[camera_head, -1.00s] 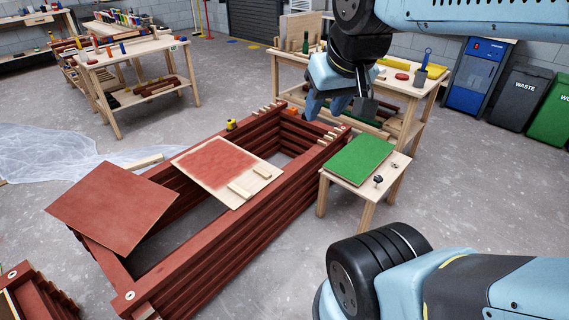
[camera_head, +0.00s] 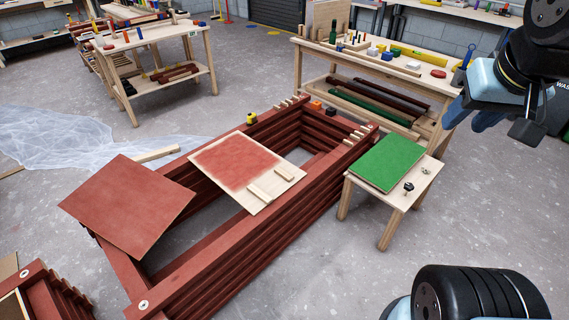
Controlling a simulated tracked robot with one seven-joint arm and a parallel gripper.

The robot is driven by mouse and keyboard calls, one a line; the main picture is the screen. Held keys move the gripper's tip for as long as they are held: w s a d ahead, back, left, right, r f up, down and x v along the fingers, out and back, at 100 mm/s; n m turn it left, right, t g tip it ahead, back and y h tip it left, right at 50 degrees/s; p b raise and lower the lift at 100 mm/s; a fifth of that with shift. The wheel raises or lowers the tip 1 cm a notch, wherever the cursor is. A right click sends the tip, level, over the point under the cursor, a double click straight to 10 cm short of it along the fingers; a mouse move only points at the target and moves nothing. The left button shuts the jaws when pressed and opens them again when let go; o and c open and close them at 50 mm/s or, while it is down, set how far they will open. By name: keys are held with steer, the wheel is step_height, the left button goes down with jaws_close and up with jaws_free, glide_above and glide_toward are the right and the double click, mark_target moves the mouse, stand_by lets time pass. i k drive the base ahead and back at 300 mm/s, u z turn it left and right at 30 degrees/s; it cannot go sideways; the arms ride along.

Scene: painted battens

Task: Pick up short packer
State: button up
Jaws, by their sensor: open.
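Two small pale wood strips lie on a board (camera_head: 228,160) with a red painted patch, which rests across the red timber frame (camera_head: 225,262). One strip (camera_head: 259,193) lies near the board's front corner. The other strip (camera_head: 284,172) lies near its right corner. I cannot tell for sure which one is the short packer. My gripper (camera_head: 466,121) is open and empty at the upper right, in the air, well to the right of the board and apart from both strips.
A plain red-brown board (camera_head: 127,205) lies on the frame's left end. More pale strips (camera_head: 290,103) sit on the far edge. A workbench (camera_head: 420,82) stands behind.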

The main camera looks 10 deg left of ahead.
mark_target(286, 175)
steer(key=z, duration=0.45)
steer(key=i, duration=1.05)
steer(key=u, duration=0.5)
